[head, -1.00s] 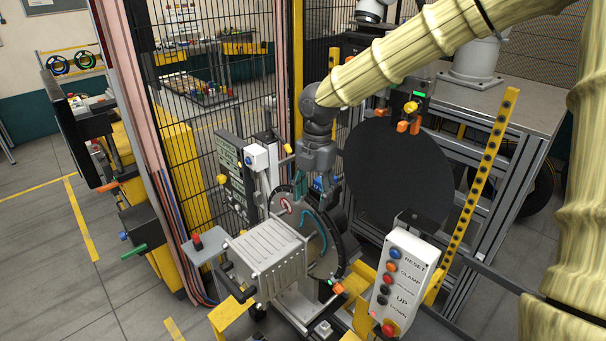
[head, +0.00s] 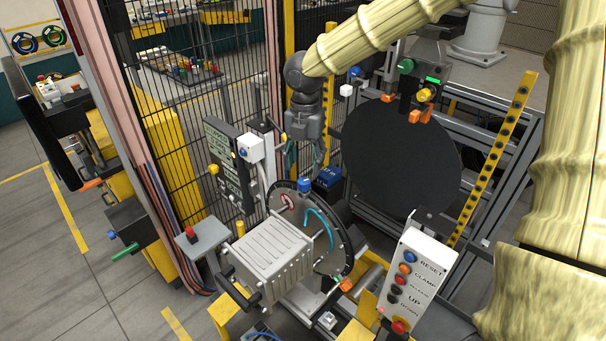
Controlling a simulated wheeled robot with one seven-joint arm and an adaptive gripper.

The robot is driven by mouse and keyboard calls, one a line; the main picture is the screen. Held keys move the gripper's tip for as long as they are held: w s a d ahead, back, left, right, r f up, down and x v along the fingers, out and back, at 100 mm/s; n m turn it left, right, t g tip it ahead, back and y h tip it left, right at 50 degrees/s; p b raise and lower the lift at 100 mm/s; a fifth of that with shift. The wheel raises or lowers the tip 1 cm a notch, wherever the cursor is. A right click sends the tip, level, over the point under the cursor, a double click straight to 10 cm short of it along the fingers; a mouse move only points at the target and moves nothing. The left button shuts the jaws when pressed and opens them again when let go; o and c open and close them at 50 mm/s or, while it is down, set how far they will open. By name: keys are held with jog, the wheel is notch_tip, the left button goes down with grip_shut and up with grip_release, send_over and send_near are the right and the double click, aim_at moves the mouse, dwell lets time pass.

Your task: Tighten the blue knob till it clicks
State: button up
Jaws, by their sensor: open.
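The blue knob (head: 304,184) stands on the upper rim of a grey round plate (head: 332,262), behind a ribbed metal box, in the middle of the head view. A red curved mark and a light-blue hose show on the plate near it. My gripper (head: 305,165) points down just above the knob in the picture, with its fingers apart and nothing seen between them. It looks clear of the knob; the exact gap in depth cannot be told.
A large black disc (head: 402,155) stands right of my gripper. A wire fence (head: 205,95) is behind and left. The ribbed box (head: 268,255) and a white button panel (head: 415,277) stand in front. A blue box (head: 327,179) sits close right of the knob.

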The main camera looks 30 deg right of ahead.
aim_at(304, 180)
jog(key=shift+f+p, duration=0.95)
jog(key=shift+f, duration=2.1)
jog(key=c, duration=1)
